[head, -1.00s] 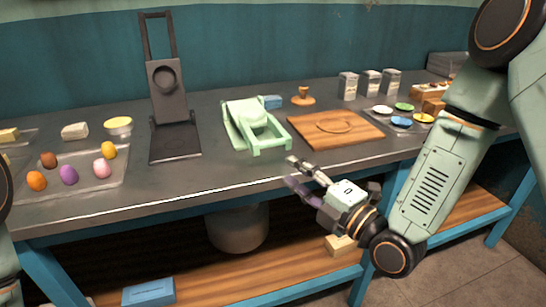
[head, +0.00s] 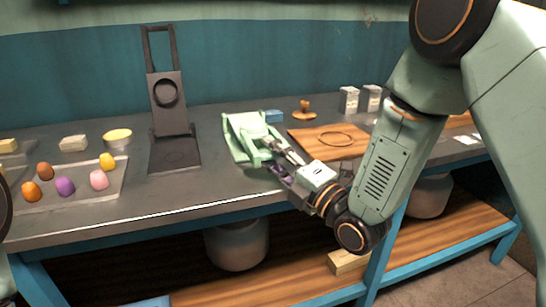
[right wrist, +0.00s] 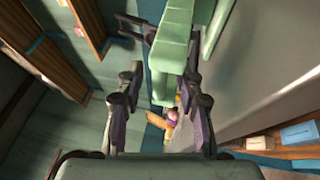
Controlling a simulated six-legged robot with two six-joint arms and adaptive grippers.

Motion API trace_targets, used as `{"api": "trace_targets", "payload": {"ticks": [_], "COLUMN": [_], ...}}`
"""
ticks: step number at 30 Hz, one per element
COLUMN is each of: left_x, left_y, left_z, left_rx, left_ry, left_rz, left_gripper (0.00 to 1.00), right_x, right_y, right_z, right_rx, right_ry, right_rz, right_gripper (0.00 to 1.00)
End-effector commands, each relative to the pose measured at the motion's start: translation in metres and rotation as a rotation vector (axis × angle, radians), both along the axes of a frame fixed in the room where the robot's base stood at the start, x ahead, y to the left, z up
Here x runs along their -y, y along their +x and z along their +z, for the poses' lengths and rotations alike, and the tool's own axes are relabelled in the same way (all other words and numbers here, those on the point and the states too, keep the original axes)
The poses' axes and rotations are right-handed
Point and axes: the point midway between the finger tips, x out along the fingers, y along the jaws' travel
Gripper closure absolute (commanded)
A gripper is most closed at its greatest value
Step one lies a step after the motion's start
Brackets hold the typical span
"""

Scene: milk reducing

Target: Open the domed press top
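The pale green press (head: 240,130) stands on the table right of the black press, with its top lying low over its base. Its front green bar also shows in the right wrist view (right wrist: 173,50). My right gripper (head: 272,156) reaches the front right of the green press. In the right wrist view its two fingers (right wrist: 162,82) are apart, with the green bar between or just beyond their tips, closer to the right finger. I cannot tell whether they touch it. My right gripper hides part of the press front. My left gripper is out of view.
The black press (head: 168,88) stands with its upper part raised. A tray (head: 118,185) of coloured egg-shaped pieces lies at left. A wooden board (head: 310,142) lies right of the green press, with a wooden stamp (head: 304,107) and pale cartons (head: 349,100) behind.

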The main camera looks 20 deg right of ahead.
Motion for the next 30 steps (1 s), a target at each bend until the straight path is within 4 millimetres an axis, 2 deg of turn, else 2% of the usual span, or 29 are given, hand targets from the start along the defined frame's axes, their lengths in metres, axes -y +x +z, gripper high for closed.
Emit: {"api": "trace_targets", "payload": {"ticks": [1,9,22,30], "left_x": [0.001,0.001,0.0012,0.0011], "left_y": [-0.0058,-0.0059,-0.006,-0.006], "left_z": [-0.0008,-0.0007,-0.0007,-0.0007], "left_rx": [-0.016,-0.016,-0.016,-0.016], "left_ry": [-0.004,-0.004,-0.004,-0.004], "left_rz": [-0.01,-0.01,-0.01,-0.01], "left_gripper": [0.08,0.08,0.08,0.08], "right_x": [-0.0009,-0.0011,-0.001,-0.0012], "right_y": [0.0013,0.002,0.0018,0.0015], "right_z": [0.0003,0.0007,0.0004,0.0002], "right_rx": [0.001,0.001,0.0,0.0], "right_ry": [-0.001,0.0,0.0,0.0], "right_rz": [0.001,0.0,0.0,0.001], "right_gripper": [0.64,0.64,1.0,1.0]}}
